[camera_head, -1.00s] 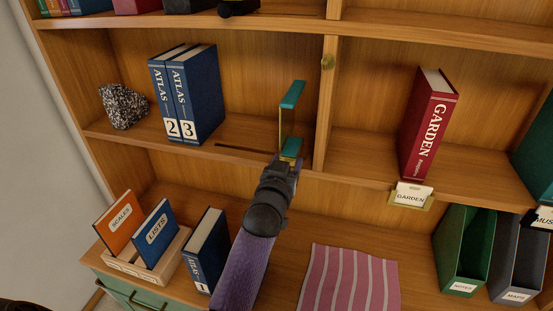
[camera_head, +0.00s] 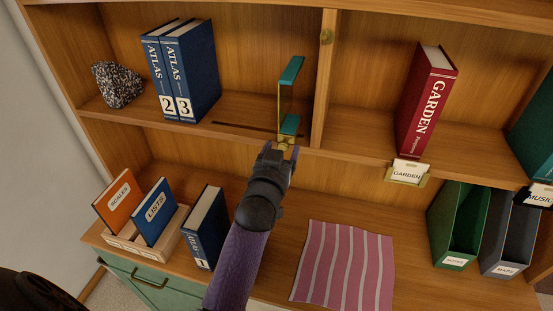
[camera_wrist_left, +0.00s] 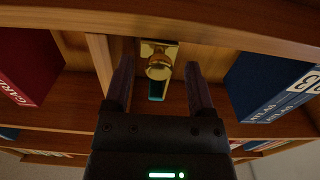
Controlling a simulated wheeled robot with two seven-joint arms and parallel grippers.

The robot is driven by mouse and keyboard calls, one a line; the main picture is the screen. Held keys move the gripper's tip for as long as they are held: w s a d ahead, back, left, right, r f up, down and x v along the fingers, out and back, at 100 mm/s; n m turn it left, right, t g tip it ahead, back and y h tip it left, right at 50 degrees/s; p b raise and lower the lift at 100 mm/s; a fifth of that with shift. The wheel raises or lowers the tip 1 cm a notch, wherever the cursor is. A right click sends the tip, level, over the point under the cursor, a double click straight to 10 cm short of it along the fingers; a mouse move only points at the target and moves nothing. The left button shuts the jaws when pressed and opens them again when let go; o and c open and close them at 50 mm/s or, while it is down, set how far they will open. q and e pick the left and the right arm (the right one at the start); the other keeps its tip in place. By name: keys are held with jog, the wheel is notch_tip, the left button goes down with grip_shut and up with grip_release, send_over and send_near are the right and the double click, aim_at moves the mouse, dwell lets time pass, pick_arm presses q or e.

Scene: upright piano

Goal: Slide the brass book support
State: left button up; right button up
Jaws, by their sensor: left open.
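The brass book support (camera_head: 280,105) stands on the middle shelf, just left of the upright divider, with teal pads at its top and foot. A dark slot (camera_head: 235,129) runs along the shelf to its left. My left gripper (camera_head: 281,147) is at the shelf's front edge, just in front of the support's foot. In the left wrist view a round brass knob (camera_wrist_left: 158,67) on a brass plate shows between and beyond the open fingers (camera_wrist_left: 158,85). I cannot tell whether the fingers touch it. My right gripper is not in view.
Atlas volumes 2 and 3 (camera_head: 183,75) stand left on the same shelf, beside a speckled rock (camera_head: 117,85). The divider (camera_head: 324,80) is close on the right, with a red Garden book (camera_head: 424,100) beyond. Atlas 1 (camera_head: 206,228) and a striped cloth (camera_head: 345,265) are below.

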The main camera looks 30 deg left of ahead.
pick_arm(q)
jog(key=v, duration=0.6)
jog(key=shift+s, duration=0.3)
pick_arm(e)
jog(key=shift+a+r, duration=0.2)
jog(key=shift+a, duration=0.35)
